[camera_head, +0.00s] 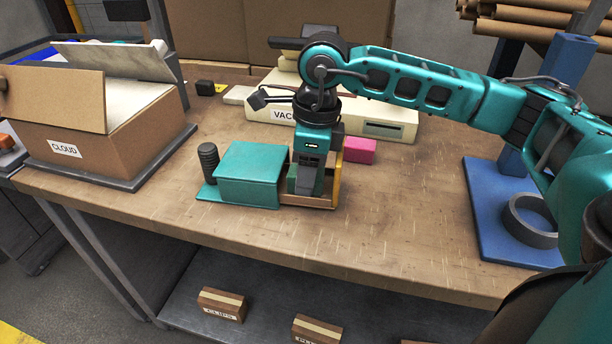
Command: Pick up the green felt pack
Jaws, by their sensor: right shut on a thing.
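My right gripper (305,188) points straight down at the middle of the table, just right of a teal block-shaped device. It is shut on the green felt pack (320,183). Only a dark green sliver of the pack shows beside the grey fingers; the rest is hidden behind them. The pack is at a small open brown holder (325,203) with a yellowish right side. I cannot tell whether the pack touches the holder's bottom. My left gripper is not in view.
The teal device (250,172) with a black knob (208,160) stands close on the left. A pink pack (359,150) lies behind right. A cream vacuum machine (390,122) is behind, an open CLOUD carton (95,130) at left, a blue stand (490,215) at right. The table's front right is clear.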

